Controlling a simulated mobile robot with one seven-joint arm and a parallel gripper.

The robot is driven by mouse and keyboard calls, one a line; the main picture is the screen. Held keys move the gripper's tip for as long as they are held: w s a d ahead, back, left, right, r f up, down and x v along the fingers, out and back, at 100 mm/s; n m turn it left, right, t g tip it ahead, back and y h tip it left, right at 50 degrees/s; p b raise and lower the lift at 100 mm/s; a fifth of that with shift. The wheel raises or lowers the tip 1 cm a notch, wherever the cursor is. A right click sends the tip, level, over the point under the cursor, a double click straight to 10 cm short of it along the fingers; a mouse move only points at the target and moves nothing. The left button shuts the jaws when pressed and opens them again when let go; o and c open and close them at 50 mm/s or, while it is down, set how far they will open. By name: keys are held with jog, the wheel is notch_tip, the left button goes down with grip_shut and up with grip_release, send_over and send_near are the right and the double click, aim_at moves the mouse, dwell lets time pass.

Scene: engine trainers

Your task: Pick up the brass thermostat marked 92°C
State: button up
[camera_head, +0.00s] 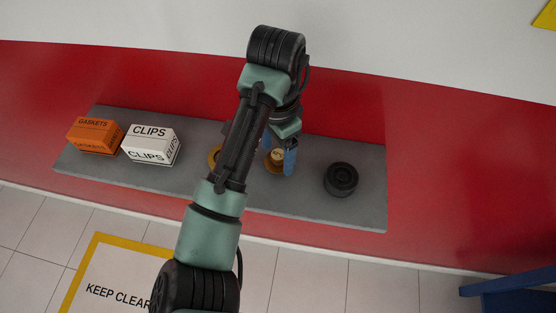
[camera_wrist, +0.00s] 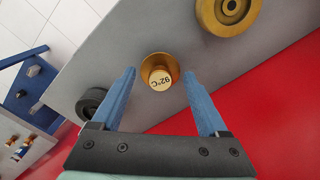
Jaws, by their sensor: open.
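The brass thermostat marked 92°C (camera_wrist: 160,73) stands on the grey shelf, with its pale labelled top facing the wrist camera. In the head view the thermostat (camera_head: 276,157) is partly hidden by my gripper. My gripper (camera_wrist: 158,82) is open, with one blue finger on each side of the thermostat and a visible gap to both. In the head view my gripper (camera_head: 279,156) is over the shelf at the thermostat. I cannot tell how far down the fingertips reach.
The grey shelf (camera_head: 300,200) also holds a black round part (camera_head: 341,179), another brass part (camera_head: 214,157) partly behind my arm, a white CLIPS box (camera_head: 151,145) and an orange GASKETS box (camera_head: 95,135). Blue furniture (camera_head: 510,293) stands at lower right.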

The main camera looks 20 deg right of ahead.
aim_at(277, 154)
jog(key=shift+f, duration=1.5)
jog(key=c, duration=1.1)
jog(key=shift+o, duration=0.2)
jog(key=shift+r, duration=0.2)
